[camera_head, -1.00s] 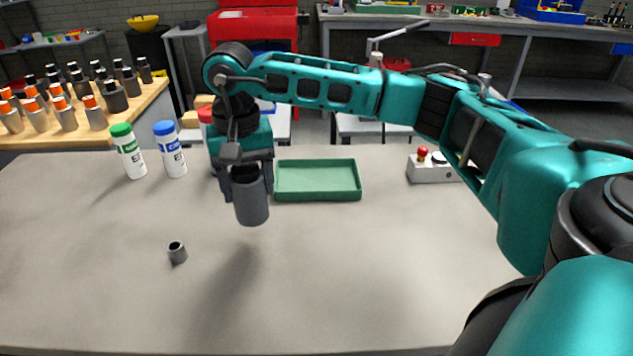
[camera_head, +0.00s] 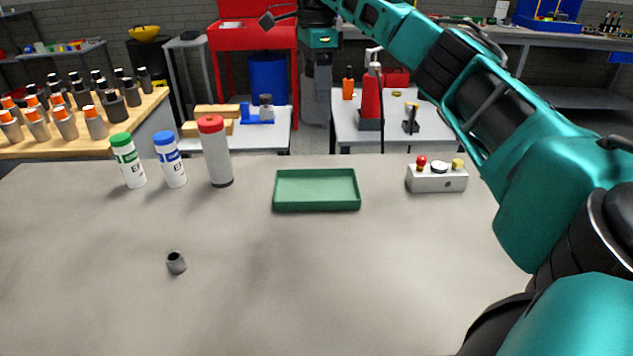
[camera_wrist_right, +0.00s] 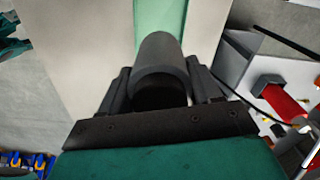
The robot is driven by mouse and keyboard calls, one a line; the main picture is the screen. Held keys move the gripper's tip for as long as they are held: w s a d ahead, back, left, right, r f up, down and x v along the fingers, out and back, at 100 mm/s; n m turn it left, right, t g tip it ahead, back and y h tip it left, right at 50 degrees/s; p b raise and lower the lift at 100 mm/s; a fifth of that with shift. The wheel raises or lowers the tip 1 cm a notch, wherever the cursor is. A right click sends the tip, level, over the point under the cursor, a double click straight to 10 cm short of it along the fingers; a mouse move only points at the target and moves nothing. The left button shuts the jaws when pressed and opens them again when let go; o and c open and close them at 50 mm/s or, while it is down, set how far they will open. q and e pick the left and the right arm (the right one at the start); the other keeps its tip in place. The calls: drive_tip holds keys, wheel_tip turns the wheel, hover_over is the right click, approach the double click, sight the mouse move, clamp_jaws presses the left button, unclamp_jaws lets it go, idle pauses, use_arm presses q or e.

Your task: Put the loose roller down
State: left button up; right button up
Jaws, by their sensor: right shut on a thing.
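My right gripper (camera_head: 317,72) is raised high, up and behind the green tray in the head view. It is shut on a dark grey cylindrical roller (camera_head: 316,105), which hangs upright below it, clear of the table. In the right wrist view the roller (camera_wrist_right: 160,62) sits between the two black fingers of the right gripper (camera_wrist_right: 158,75), and its far end overlaps the green tray behind it. A small grey hollow cylinder (camera_head: 176,263) lies on the grey table (camera_head: 330,285) at front left. My left gripper is not in view.
The empty green tray (camera_head: 317,209) lies mid-table. Green-capped (camera_head: 127,162), blue-capped (camera_head: 170,160) and red-capped (camera_head: 216,155) containers stand to its left. A control box with a red button (camera_head: 437,180) stands at right.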

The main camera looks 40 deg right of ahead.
wheel_tip(320, 180, down, 19)
drive_tip(key=shift+r+b, duration=0.15)
drive_tip(key=shift+b, duration=0.9)
drive_tip(key=shift+f, duration=0.2)
drive_tip(key=shift+f, duration=0.1)
drive_tip(key=o, duration=1.5)
